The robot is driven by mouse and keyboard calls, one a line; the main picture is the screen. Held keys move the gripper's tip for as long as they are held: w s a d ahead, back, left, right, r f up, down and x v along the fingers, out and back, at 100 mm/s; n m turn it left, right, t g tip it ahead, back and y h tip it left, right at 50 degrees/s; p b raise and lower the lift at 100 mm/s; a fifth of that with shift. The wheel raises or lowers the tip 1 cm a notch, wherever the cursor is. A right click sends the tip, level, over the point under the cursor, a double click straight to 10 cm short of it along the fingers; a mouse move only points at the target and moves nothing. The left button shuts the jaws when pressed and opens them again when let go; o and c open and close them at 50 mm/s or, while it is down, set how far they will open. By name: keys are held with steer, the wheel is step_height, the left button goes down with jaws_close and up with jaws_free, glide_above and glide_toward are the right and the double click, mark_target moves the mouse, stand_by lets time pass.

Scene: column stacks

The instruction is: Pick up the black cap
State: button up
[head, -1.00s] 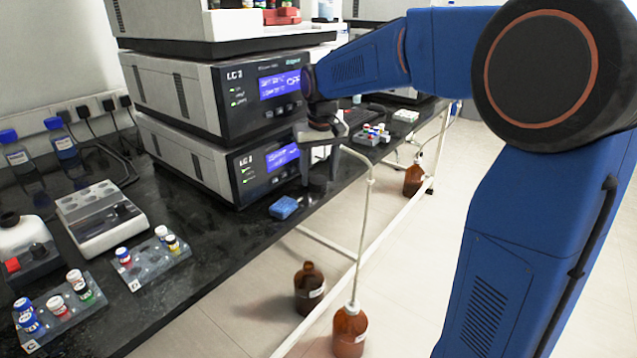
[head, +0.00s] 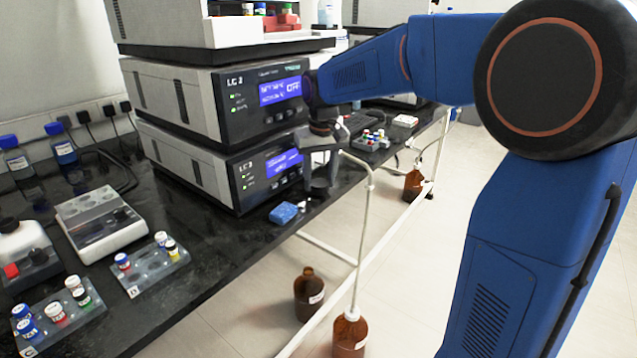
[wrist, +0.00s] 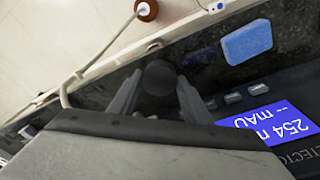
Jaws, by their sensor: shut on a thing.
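The black cap (wrist: 159,77) is a dark round piece between the two fingers of my gripper (wrist: 158,92) in the wrist view. My gripper is shut on it, with one finger on each side. In the head view my gripper (head: 321,182) points down over the front edge of the black bench, beside the lower LC unit. The cap is small and dark there and hard to tell from the fingers. I cannot tell whether it touches the bench top.
A blue sponge (head: 284,213) lies on the bench (head: 215,245) close to my gripper. The stacked LC units (head: 215,165) stand just behind. A white pipe frame (head: 362,240) runs along the bench front. Brown bottles (head: 308,295) stand on the floor. Vial racks (head: 150,268) sit at the left.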

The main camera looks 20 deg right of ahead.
mark_target(321, 183)
steer(key=r, duration=0.6)
steer(key=shift+s+d+r, duration=0.1)
steer(key=shift+s+d, duration=0.05)
steer(key=shift+s, duration=0.05)
steer(key=s+d, duration=1.1)
steer(key=s, duration=0.4)
steer(key=shift+s, duration=0.25)
steer(key=shift+d, duration=0.1)
